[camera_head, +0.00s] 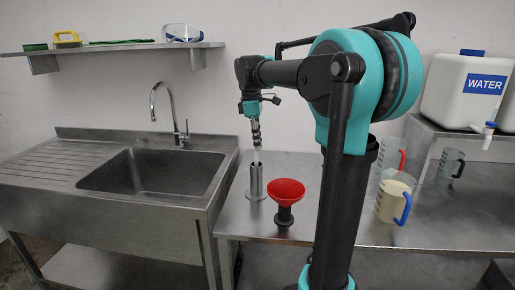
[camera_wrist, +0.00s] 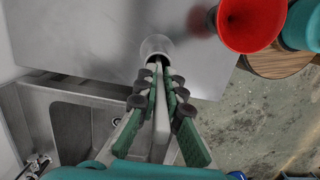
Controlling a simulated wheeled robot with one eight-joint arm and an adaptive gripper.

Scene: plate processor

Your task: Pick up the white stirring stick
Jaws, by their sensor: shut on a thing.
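The white stirring stick (camera_head: 257,157) stands upright between my gripper and a metal cylinder holder (camera_head: 257,184) on the steel table. Its lower end meets the holder's mouth; whether it is still inside is hard to tell. In the wrist view the stick (camera_wrist: 161,118) runs between the green fingers of my gripper (camera_wrist: 160,82), which are shut on it. The holder (camera_wrist: 157,43) shows just beyond the fingertips. In the head view my gripper (camera_head: 256,136) is above the holder, pointing down.
A red funnel (camera_head: 286,190) on a dark stand is close to the right of the holder. A sink (camera_head: 150,170) with a tap (camera_head: 170,105) lies left. Measuring jugs (camera_head: 392,200) and a water container (camera_head: 466,90) are at the right. A wall shelf (camera_head: 110,47) hangs upper left.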

